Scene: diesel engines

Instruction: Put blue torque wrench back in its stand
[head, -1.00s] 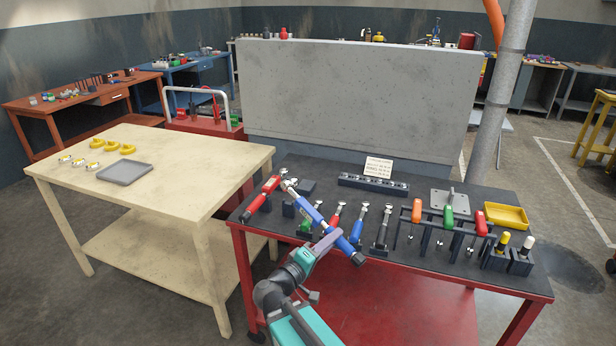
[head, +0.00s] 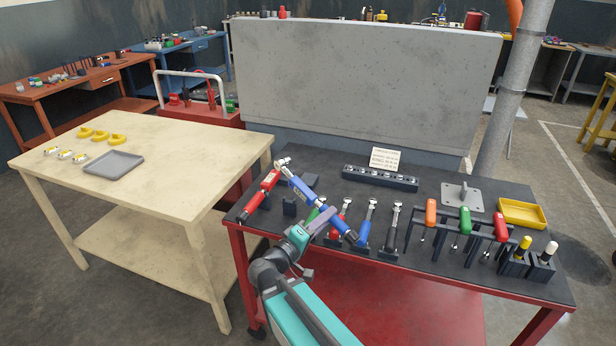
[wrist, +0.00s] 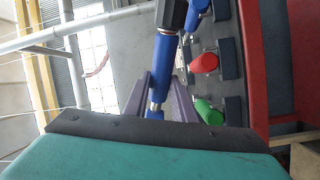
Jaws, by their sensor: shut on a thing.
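My gripper (head: 318,217) is shut on a blue torque wrench (head: 303,191) and holds it above the front left of the dark-topped red cart. The wrench is tilted in the head view, its silver head at upper left and its handle end at lower right. In the wrist view, the blue wrench (wrist: 164,62) runs between the purple jaws (wrist: 160,103). A red torque wrench (head: 262,191) leans in a black stand at the cart's left. A black block (head: 290,206) stands right beside it, partly behind the held wrench; whether it is an empty stand is unclear.
Smaller green, red and blue wrenches (head: 366,223) stand in a row right of my gripper. Screwdrivers (head: 465,221) hang in a rack farther right. A socket rail (head: 380,178) and sign (head: 384,159) stand behind. A cream table (head: 150,190) is at left.

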